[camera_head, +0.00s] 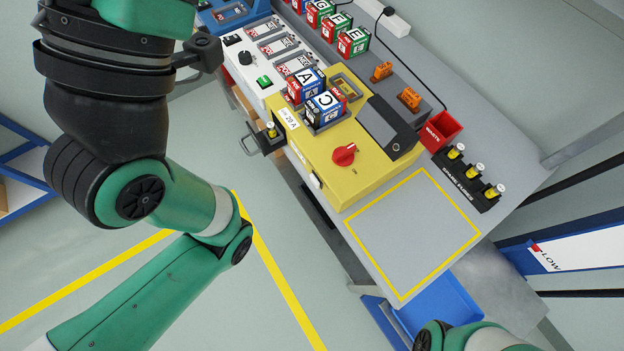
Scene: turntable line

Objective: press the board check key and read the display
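A small green key (264,82) sits on the white panel (245,62), close to a black knob (246,58). I cannot read its marking, so I cannot tell if it is the board check key. A dark, blank-looking slanted face (376,124) on the yellow box (325,170) may be the display; no reading shows on it. My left arm fills the left side, its wrist left of the white panel. Its fingers do not show. Only a green part of my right arm shows at the bottom right edge; its gripper is out of view.
A red bin (441,130) and spare fuses (468,172) stand right. The yellow-outlined area (412,235) is clear. A blue tray (440,309) is below.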

